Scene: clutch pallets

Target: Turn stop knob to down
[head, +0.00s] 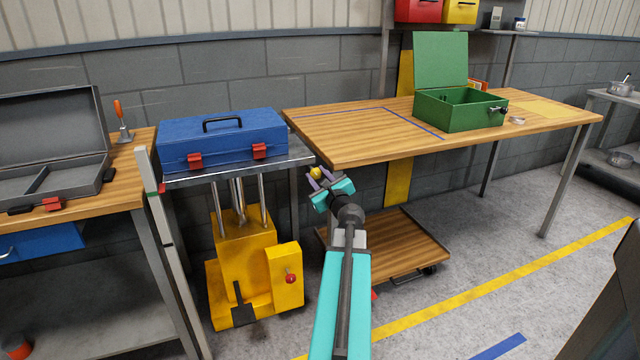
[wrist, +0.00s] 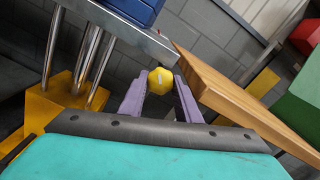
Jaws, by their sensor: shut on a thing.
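My gripper (head: 318,178) is shut on a small yellow many-sided piece (wrist: 161,81), held between the purple fingertips in the wrist view. In the head view it is held in the air by the gap between the lift table and the wooden workbench. A red knob (head: 290,279) sits on the side box of the yellow lift (head: 244,250), low and left of my gripper and well apart from it. I cannot tell for sure that this is the stop knob, nor which way it is set. It does not show in the wrist view.
A blue toolbox (head: 222,138) stands on the lift's metal top (head: 290,166). The wooden workbench (head: 370,150) carries an open green box (head: 462,115). A low wooden trolley (head: 410,243) is beneath the bench. An open grey case (head: 60,140) lies on the left bench. Floor at the right is clear.

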